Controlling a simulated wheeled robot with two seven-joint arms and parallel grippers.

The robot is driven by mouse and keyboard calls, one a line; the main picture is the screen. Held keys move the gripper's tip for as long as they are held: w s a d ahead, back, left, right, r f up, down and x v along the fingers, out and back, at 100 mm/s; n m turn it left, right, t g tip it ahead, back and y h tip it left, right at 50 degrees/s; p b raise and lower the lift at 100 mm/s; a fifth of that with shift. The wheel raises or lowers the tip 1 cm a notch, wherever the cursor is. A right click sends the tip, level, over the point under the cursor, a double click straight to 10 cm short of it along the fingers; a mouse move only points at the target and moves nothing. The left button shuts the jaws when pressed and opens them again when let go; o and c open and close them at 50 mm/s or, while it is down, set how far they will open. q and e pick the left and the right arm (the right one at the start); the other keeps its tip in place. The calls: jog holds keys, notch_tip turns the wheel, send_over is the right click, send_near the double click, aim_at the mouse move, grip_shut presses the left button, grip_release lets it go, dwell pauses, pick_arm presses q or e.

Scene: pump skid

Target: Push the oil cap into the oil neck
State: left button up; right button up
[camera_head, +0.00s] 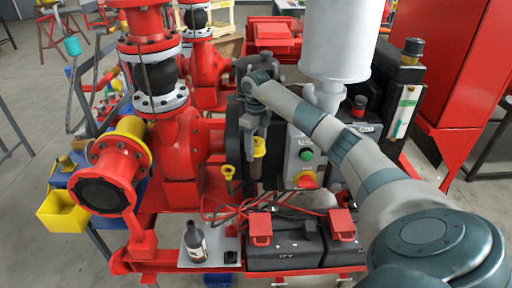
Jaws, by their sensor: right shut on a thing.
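My right gripper (258,130) reaches in from the right and points down, in front of the dark engine block beside the control box. It is shut on a small yellow piece (258,148), which looks like the oil cap. A yellow stem shows below the fingertips; I cannot tell whether it belongs to the cap or to the oil neck, or whether the two touch. A second yellow fitting with a flared top (228,173) stands upright just to the left and lower. My left gripper is not in view.
A control box (306,155) with a green button stands close right of the gripper. Red pump pipework (182,140) rises on the left. A dark bottle (194,242) stands on a pale sheet at the front, beside black batteries (285,248) and loose cables.

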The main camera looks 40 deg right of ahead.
jog(key=shift+f, duration=0.1)
jog(key=o, duration=1.3)
jog(key=shift+c, duration=0.2)
notch_tip(320, 180, up, 6)
jog(key=p, duration=0.3)
jog(key=shift+r, duration=0.75)
